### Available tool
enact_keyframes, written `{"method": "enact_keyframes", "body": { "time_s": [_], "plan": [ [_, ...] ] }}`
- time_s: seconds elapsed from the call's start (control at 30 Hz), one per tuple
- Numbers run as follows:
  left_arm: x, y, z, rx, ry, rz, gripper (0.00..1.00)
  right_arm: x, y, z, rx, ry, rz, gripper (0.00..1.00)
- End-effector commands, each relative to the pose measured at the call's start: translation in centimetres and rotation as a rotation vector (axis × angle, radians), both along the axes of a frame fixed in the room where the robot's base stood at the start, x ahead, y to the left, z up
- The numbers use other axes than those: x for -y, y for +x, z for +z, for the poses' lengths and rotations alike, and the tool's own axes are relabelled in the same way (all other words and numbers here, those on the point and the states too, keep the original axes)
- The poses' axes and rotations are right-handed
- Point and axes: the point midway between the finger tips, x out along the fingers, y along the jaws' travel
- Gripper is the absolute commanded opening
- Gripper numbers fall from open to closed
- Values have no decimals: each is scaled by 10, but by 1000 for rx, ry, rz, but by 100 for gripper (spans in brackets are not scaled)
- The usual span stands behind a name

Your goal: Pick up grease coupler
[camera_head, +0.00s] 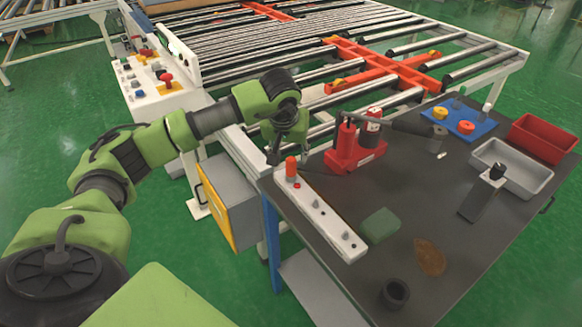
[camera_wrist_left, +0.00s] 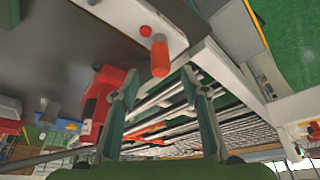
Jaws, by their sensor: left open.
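I cannot tell for sure which piece is the grease coupler. A small pale tip (camera_head: 441,155) lies near the end of a dark rod. My right gripper is not in view.
A red holder (camera_head: 352,152) stands just right of the gripper. A grey tray (camera_head: 520,177), red bin (camera_head: 541,138) and blue plate (camera_head: 468,128) lie farther right. A green block (camera_head: 380,225) and dark ring (camera_head: 395,292) are nearer. A roller conveyor (camera_head: 265,50) runs behind.

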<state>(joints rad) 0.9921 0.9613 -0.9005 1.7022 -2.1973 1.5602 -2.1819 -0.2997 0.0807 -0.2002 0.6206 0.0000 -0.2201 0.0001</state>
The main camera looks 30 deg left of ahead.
Motion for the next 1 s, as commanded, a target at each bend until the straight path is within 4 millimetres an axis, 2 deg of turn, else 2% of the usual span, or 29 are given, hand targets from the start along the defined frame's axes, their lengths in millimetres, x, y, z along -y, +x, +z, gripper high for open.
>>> {"method": "enact_keyframes", "body": {
  "time_s": [0.23,0.37,0.5,0.8,0.97,1.0],
  "plan": [
    [-3,4,-18,-4,-1,1,41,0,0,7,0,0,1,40],
    [-5,7,-37,-6,-1,-1,41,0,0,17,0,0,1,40],
    [-7,15,-54,-1,-2,1,41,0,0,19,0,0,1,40],
    [-8,17,-59,1,-2,-1,41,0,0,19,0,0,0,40],
    [-8,17,-58,1,-2,-1,0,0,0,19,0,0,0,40],
    [-8,17,-58,1,-2,-1,0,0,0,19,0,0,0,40]
  ]
}}
